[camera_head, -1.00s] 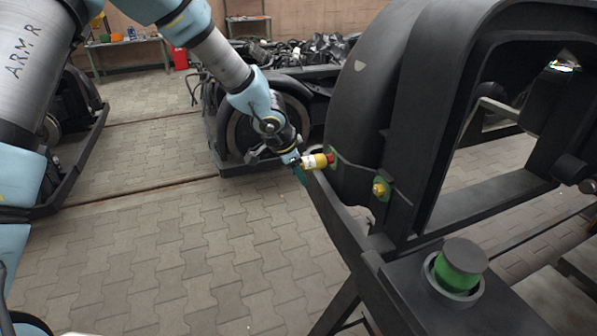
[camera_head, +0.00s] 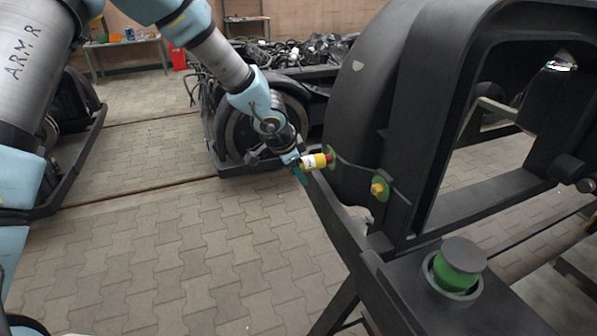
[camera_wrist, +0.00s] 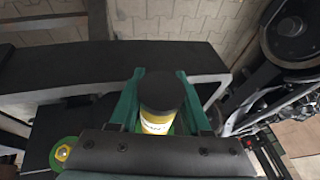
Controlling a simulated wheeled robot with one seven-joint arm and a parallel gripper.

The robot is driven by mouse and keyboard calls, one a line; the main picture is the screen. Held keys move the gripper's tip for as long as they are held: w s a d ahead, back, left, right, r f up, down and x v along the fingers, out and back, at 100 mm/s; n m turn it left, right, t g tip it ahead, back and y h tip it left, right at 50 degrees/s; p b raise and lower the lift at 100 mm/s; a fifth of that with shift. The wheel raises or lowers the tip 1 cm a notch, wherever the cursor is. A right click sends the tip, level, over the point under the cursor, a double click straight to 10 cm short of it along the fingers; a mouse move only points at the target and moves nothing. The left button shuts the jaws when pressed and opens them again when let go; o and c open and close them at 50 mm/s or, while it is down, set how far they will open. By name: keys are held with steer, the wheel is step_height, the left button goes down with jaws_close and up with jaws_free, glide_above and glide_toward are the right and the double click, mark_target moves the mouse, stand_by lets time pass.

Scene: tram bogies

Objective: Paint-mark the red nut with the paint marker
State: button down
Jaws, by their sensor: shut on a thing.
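The paint marker (camera_head: 313,161) has a yellow and white body and is held roughly level. My gripper (camera_head: 304,163), with green fingers, is shut on it. The red nut (camera_head: 330,158) sits on a green patch on the dark bogie frame, at the marker's right end. I cannot tell whether the marker's tip touches the nut. In the wrist view the marker's black end (camera_wrist: 160,91) stands between my gripper's fingers (camera_wrist: 160,76), and the red nut is hidden. A yellow nut (camera_head: 377,189) on another green patch is to the right; it also shows in the wrist view (camera_wrist: 62,153).
The dark bogie frame (camera_head: 415,160) fills the right side, close to my gripper. Other bogies stand behind and at left. Open paved floor (camera_head: 190,260) lies below my arm.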

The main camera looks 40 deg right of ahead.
steer(key=shift+w+a+b, duration=0.15)
steer(key=shift+w+a, duration=0.2)
steer(key=shift+a, duration=0.55)
steer(key=shift+w+a+b, duration=0.2)
steer(key=shift+w+a, duration=0.2)
steer(key=shift+a, duration=0.55)
steer(key=shift+w+a+b, duration=0.15)
steer(key=shift+w+a, duration=0.2)
steer(key=shift+a, duration=0.55)
